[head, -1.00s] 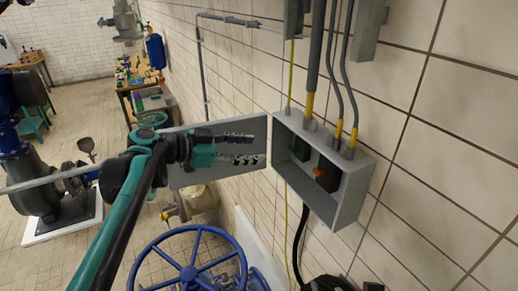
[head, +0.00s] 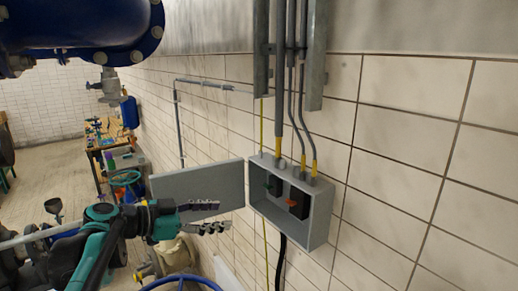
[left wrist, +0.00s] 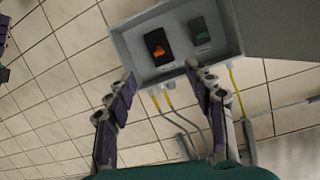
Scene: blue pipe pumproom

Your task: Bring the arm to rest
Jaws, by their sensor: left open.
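My left gripper (head: 205,216) is open and empty in the head view, in front of the lower part of the grey box door. Its two fingers also show spread apart in the left wrist view (left wrist: 162,92). The grey electrical box (head: 318,231) is fixed to the tiled wall, to the right of the gripper. Its door (head: 195,184) hangs open to the left. Inside are a dark switch with an orange-red handle (head: 292,202) and a switch with a green part (head: 270,184). The gripper is apart from both switches. My right gripper is not in view.
Conduits (head: 279,80) run up the wall from the box. A blue handwheel (head: 180,283) is at the bottom edge, below the gripper. A large blue pipe (head: 75,22) crosses the upper left. A workbench (head: 97,150) stands at the back left.

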